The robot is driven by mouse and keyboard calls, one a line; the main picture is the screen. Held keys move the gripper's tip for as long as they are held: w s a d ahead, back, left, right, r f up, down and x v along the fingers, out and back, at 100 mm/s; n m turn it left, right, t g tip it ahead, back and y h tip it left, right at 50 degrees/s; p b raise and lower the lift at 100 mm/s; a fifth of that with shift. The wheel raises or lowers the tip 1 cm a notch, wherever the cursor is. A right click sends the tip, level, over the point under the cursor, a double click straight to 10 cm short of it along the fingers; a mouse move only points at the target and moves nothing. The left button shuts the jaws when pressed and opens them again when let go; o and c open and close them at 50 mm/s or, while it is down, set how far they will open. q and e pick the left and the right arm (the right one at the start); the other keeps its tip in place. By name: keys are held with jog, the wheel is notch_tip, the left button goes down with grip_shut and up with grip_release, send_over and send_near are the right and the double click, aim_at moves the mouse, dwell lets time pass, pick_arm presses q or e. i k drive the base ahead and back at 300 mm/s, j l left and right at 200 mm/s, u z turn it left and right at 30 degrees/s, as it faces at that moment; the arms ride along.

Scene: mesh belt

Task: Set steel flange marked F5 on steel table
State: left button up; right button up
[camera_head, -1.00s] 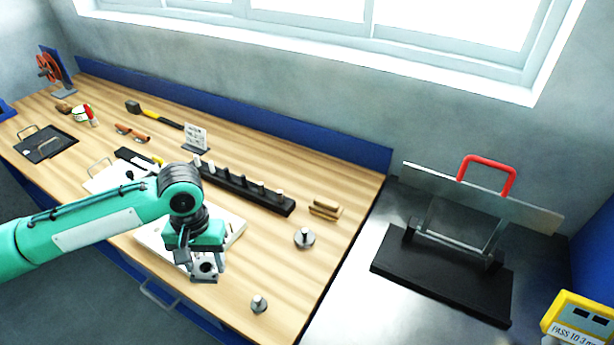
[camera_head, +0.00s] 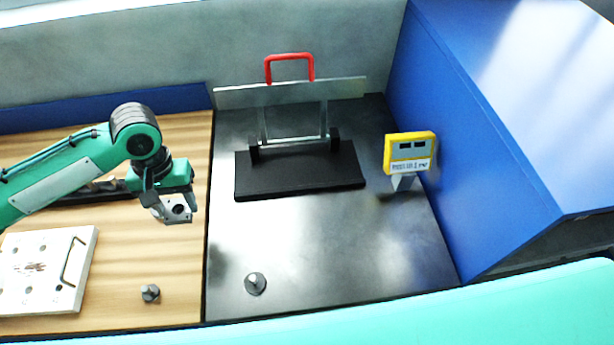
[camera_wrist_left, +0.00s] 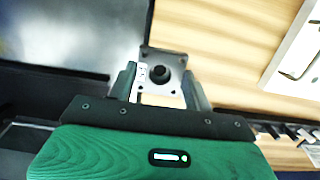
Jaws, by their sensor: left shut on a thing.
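My left gripper (camera_head: 168,208) is shut on a square grey steel flange (camera_head: 181,209) with a dark round hole. It holds the flange up above the wooden bench, near the bench's right edge by the steel table (camera_head: 320,250). In the left wrist view the flange (camera_wrist_left: 174,60) sits between the two fingers of the left gripper (camera_wrist_left: 160,88). A small mark shows on it, too small to read. The steel table (camera_wrist_left: 60,40) shows at left there, with wood at right. My right gripper is not in view.
On the steel table are a black stand (camera_head: 300,175) with a red handle, a yellow display (camera_head: 410,153) and a small grey knobbed piece (camera_head: 255,283). A blue panel (camera_head: 480,150) bounds its right. The middle front of the table is clear. A white board (camera_head: 35,268) lies on the wood.

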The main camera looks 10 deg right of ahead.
aim_at(313, 272)
jog(key=k+j+z, duration=0.15)
jog(key=z, duration=0.9)
jog(key=k+z, duration=0.1)
jog(key=k, duration=0.35)
